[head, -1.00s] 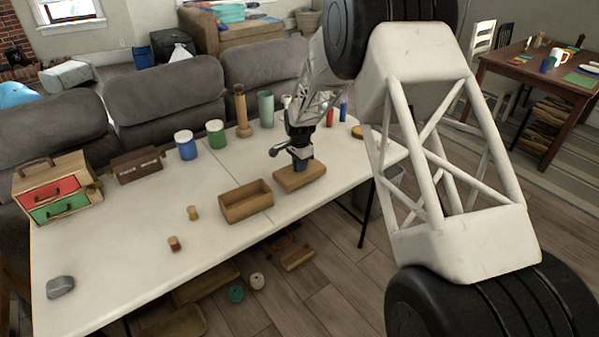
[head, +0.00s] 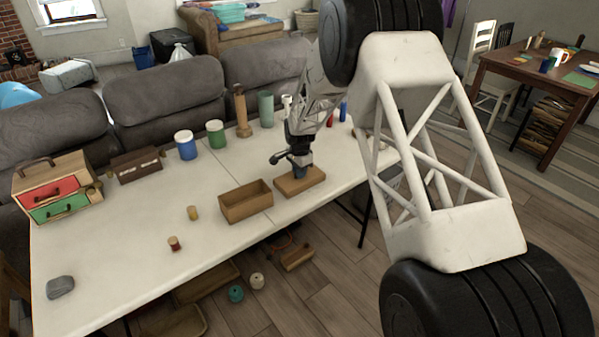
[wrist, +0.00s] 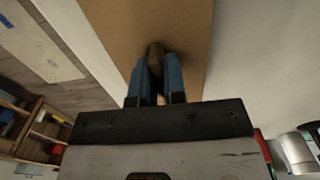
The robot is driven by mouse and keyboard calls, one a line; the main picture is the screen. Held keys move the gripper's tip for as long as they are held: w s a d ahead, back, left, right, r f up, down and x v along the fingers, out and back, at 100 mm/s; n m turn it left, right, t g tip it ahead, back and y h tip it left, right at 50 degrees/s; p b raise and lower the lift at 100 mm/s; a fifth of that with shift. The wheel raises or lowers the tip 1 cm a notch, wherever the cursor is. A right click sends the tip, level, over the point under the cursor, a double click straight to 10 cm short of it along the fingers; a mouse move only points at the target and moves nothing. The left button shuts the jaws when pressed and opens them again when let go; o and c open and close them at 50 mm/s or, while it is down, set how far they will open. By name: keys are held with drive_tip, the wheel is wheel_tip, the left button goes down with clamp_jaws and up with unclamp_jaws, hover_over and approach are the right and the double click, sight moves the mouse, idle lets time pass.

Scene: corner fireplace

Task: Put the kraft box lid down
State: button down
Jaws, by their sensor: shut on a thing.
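The kraft box lid (head: 312,178) is a flat brown slab to the right of the open box, low over or on the white table; I cannot tell whether it touches. My gripper (head: 299,172) points down at the lid's middle and is shut on its small brown knob. In the wrist view the blue fingers of my gripper (wrist: 155,80) close around the knob (wrist: 155,52), with the brown lid (wrist: 115,15) spread beneath. The open kraft box (head: 246,208) stands empty on the table just left of the lid.
The white table (head: 130,235) has bare room at its front left. A blue jar (head: 185,145), a green jar (head: 216,134) and a wooden post (head: 242,112) stand behind. A drawer chest (head: 55,190) stands far left.

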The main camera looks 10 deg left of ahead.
drive_tip(key=shift+f, duration=0.1)
drive_tip(key=c, duration=1.2)
unclamp_jaws()
wheel_tip(320, 180, up, 12)
drive_tip(key=shift+r, duration=0.15)
idle(0.5)
